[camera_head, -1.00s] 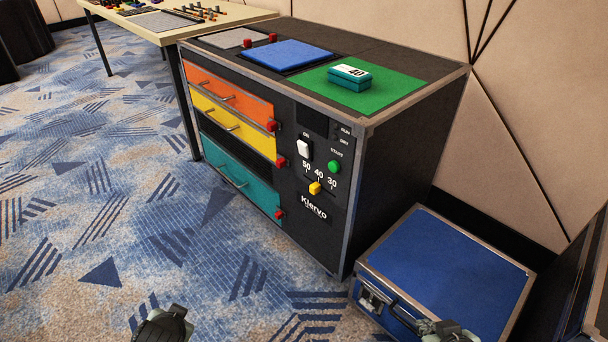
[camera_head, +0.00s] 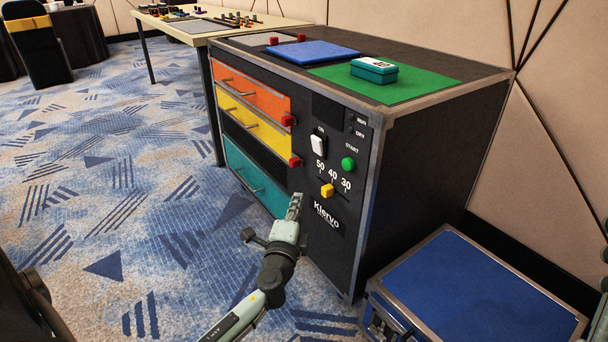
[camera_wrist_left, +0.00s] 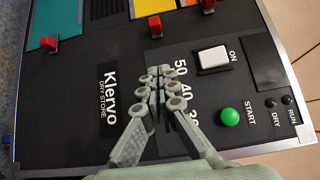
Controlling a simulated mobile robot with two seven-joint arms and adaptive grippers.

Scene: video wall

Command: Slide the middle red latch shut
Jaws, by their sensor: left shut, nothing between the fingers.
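The black Klervo cabinet (camera_head: 433,160) has orange, yellow and teal drawer fronts on its left part. The middle red latch (camera_head: 295,160) sits at the right end of the yellow drawer; it shows in the left wrist view (camera_wrist_left: 155,25) too. The top red latch (camera_head: 288,120) is beside the orange drawer. The lower red latch (camera_wrist_left: 47,43) shows in the wrist view beside the teal drawer; my gripper hides it in the head view. My left gripper (camera_head: 295,203) is shut and empty, in front of the cabinet below the middle latch. My right gripper cannot be made out.
Right of the latches are a white switch (camera_head: 318,145), a green button (camera_head: 348,164) and a yellow slider (camera_head: 327,190). A teal box (camera_head: 374,70) stands on the green mat (camera_head: 425,82). A blue case (camera_head: 480,290) lies at the lower right.

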